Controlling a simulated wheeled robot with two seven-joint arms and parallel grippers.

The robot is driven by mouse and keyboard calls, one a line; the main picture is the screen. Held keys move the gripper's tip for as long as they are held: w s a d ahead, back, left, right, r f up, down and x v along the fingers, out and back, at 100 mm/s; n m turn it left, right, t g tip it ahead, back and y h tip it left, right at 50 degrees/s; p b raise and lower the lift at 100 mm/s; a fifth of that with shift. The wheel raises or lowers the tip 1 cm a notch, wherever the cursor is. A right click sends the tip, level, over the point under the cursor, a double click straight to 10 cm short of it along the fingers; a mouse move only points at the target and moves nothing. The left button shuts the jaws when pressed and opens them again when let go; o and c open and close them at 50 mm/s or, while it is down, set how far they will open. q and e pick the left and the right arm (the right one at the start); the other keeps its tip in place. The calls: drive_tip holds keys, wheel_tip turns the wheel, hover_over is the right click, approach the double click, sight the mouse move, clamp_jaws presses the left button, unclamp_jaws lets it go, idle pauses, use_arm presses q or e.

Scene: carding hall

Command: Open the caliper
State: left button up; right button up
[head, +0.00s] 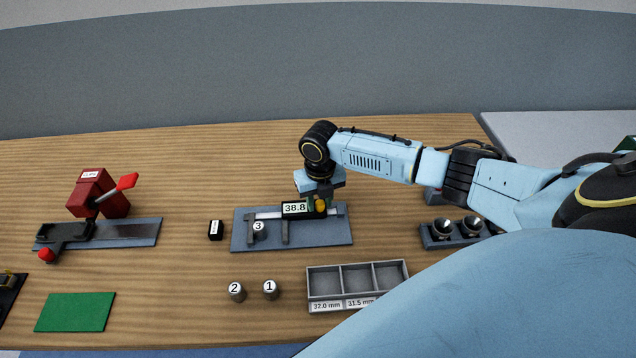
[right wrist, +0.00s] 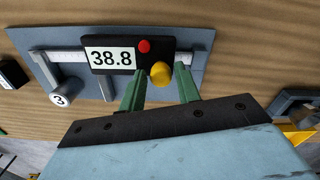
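The caliper lies on a grey-blue plate (head: 340,236). Its black slider (head: 296,209) has a display reading 38.8, and the right wrist view shows it with a red button (right wrist: 144,46) and a yellow knob (right wrist: 161,74). The jaws stand apart. A cylinder marked 3 (head: 259,231) stands between them, nearer the left jaw, with a gap to the slider's jaw (right wrist: 106,88). My right gripper (right wrist: 160,80) is open, its green fingers on either side of the yellow knob with small gaps. In the head view its fingers are mostly hidden. My left gripper is not in view.
Cylinders 2 (head: 236,292) and 1 (head: 270,290) stand in front, left of a grey labelled tray (head: 309,284). A small black block (head: 216,230) sits left of the plate. A red device (head: 98,194) and a green mat (head: 75,312) are farther left. A cup holder (head: 430,240) is right.

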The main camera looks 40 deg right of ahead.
drive_tip(key=shift+o, duration=1)
wheel_tip(320, 180, up, 13)
drive_tip(key=shift+r, duration=0.2)
